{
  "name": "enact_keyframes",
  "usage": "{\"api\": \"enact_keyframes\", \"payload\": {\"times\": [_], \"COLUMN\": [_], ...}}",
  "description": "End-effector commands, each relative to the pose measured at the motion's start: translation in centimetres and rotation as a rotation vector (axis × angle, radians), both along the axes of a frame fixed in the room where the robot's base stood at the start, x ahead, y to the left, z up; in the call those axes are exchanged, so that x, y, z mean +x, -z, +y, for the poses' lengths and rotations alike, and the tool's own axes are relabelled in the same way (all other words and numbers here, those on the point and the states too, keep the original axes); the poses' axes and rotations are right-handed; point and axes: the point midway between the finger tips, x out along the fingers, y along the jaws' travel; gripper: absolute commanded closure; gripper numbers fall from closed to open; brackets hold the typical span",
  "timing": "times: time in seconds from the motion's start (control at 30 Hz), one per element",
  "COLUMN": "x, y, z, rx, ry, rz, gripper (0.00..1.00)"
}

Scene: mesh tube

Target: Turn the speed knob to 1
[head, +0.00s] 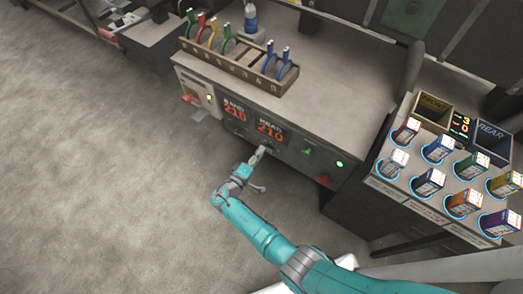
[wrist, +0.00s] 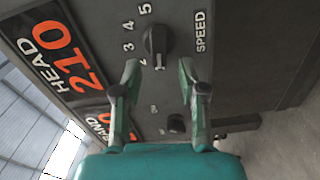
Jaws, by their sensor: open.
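The speed knob (wrist: 157,41) is a dark round knob with a raised ridge on the grey panel, beside the printed word SPEED. The digits 5, 4, 3 and part of 2 show around its left side; I cannot make out the 1. The ridge runs up and down in the wrist view, with a pale mark near its lower end. My gripper (wrist: 160,68) is open, its two teal fingers spread below the knob in the wrist view, with no visible contact. In the head view, my gripper (head: 260,150) is at the machine's front panel and the knob is hard to make out there.
A smaller dark knob (wrist: 176,123) sits between my fingers, lower in the wrist view. Orange 210 displays (head: 271,131) are on the panel. A tool rack (head: 238,72) stands on the machine; a box shelf (head: 400,185) is at right. Grey floor is open at left.

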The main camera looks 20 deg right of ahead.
Motion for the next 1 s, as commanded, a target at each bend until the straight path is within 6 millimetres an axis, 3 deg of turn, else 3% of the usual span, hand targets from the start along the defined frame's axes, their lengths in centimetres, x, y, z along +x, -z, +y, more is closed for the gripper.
{"api": "enact_keyframes", "payload": {"times": [0.3, 0.5, 1.0], "x": [-3.7, -5.3, -6.0], "y": [0.1, 0.1, 0.1], "z": [5.2, 7.4, 8.1], "rx": [-0.001, -0.002, -0.001], "ry": [-0.005, -0.003, -0.001], "rz": [0.002, 0.001, 0.002], "gripper": [0.58, 0.58, 0.58]}}
